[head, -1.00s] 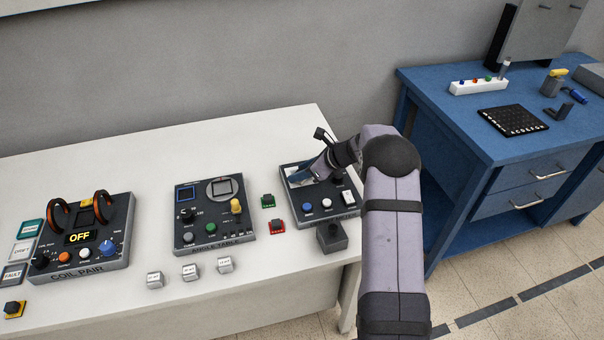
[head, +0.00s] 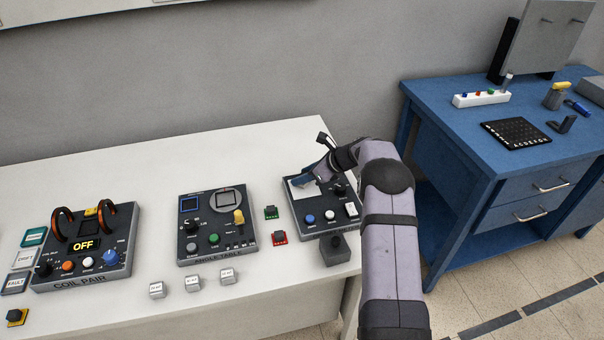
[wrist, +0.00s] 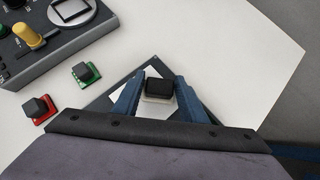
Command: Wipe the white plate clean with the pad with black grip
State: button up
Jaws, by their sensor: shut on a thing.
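The pad with black grip (wrist: 159,87) is between the blue fingers of my gripper (wrist: 158,98) in the wrist view. My gripper is shut on the black grip, and a pale pad edge shows below it. The white plate (wrist: 122,103) lies under the pad, set in a dark panel. In the head view my gripper (head: 304,181) is low over the white plate (head: 293,192) on the right-hand panel (head: 320,229). The fingers cover part of the plate. I cannot tell whether the pad touches it or whether marks are on it.
A green block (head: 271,212) and a red block (head: 279,238) with dark tops stand left of the panel. The angle table box (head: 217,252) and coil pair box (head: 80,278) are farther left. A dark block (head: 335,248) stands at the panel's front.

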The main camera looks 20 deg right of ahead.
jog(key=shift+s+f+b, duration=0.1)
jog(key=shift+s+b, duration=0.45)
jog(key=shift+s, duration=2.25)
jog(key=shift+w+p, duration=1.4)
jog(key=shift+w, duration=2)
jog(key=shift+w+r, duration=0.25)
jog(key=shift+r, duration=0.1)
jog(key=shift+r+p, duration=0.6)
jog(key=shift+r, duration=0.15)
jog(key=shift+s+r+p, duration=0.1)
jog(key=shift+r+p, duration=0.45)
jog(key=shift+r, duration=0.3)
jog(key=shift+r+p, duration=1.6)
jog(key=shift+r, duration=0.6)
